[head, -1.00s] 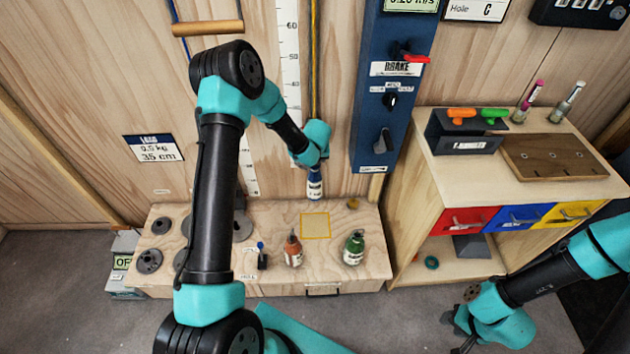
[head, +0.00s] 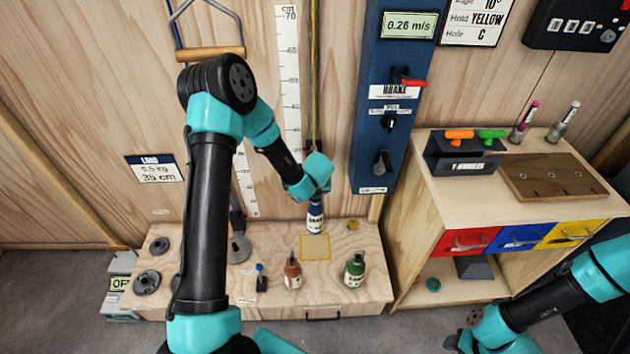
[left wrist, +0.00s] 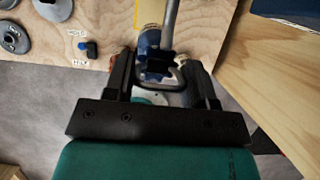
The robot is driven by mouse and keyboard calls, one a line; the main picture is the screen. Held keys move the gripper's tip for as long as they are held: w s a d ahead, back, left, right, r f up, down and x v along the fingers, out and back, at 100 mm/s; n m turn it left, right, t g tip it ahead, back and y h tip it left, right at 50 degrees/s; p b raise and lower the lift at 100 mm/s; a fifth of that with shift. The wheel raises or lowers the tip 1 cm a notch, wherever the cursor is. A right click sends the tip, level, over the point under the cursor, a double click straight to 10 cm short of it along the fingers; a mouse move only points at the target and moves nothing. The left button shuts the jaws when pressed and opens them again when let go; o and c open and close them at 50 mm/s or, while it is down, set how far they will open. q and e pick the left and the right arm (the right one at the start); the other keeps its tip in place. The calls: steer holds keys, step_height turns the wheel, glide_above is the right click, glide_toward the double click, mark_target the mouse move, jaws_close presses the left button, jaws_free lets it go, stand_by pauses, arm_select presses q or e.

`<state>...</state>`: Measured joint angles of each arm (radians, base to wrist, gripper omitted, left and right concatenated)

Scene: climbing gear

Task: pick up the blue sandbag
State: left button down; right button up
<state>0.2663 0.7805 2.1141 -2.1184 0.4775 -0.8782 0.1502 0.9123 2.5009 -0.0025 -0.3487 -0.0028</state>
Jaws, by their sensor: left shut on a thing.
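The blue sandbag (head: 315,217) with a white label hangs upright from my left gripper (head: 317,194), near the back edge of the yellow outlined square (head: 315,247) on the wooden box. In the left wrist view, the blue sandbag (left wrist: 152,48) shows partly behind a grey metal loop between the fingers of my left gripper (left wrist: 163,75). The gripper is shut on it. I cannot tell whether the bag's base touches the box. My right gripper (head: 460,341) is at the bottom edge, dark and partly cut off; its jaw state is unclear.
A red-brown sandbag (head: 292,270) and a green sandbag (head: 355,270) stand on the wooden box (head: 340,298). Grey weight discs (head: 147,282) lie at its left. A blue panel with a brake lever (head: 409,80) stands behind. A wooden cabinet (head: 440,200) stands right.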

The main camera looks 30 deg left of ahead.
arm_select(q)
steer(key=s+d, duration=0.5)
steer(key=s, duration=0.4)
steer(key=shift+s+d, duration=0.3)
